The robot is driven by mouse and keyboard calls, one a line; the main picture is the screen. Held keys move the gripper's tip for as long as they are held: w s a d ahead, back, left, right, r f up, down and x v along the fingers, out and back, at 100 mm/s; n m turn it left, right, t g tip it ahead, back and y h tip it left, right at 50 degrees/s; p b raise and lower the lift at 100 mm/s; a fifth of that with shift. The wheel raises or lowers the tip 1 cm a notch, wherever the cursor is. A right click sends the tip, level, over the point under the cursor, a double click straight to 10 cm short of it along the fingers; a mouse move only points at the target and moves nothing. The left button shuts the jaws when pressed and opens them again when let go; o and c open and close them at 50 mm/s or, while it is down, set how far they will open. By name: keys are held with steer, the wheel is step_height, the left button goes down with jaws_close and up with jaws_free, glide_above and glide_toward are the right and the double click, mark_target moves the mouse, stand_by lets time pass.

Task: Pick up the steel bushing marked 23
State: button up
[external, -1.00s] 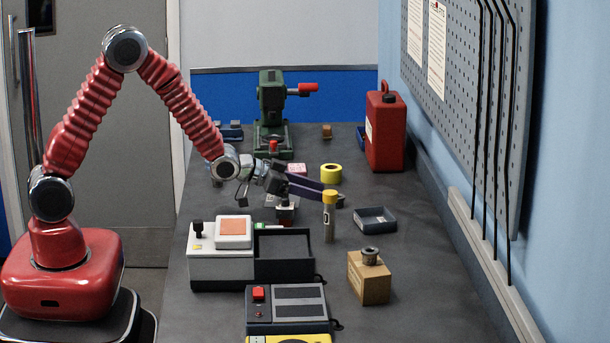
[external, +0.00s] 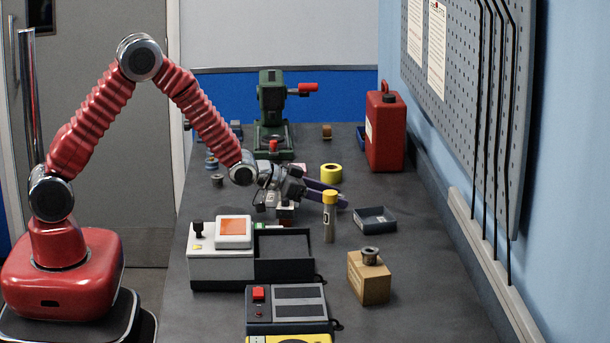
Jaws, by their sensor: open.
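A grey metal ring-shaped piece (external: 370,255), which looks like a steel bushing, sits on top of a tan block (external: 369,282) at the right of the bench. Another small grey ring-like piece (external: 217,181) stands at the bench's left side. No number can be read on either, so I cannot tell which is marked 23. My gripper (external: 333,196) is open and empty, with its dark fingers pointing right. It is behind and to the left of the tan block, apart from it. It appears close to the yellow-capped cylinder (external: 329,220), which partly covers the fingers.
A dark open tray (external: 375,220) lies right of the yellow-capped cylinder. A white and black box (external: 221,268) and a dark unit with a red button (external: 258,294) stand in front. A red can (external: 384,135), yellow tape roll (external: 331,173) and green press (external: 271,100) are behind. The front right is clear.

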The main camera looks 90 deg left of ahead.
steer(key=shift+c, duration=0.6)
steer(key=c, duration=1.1)
step_height(320, 180, up, 10)
steer(key=shift+r, duration=0.1)
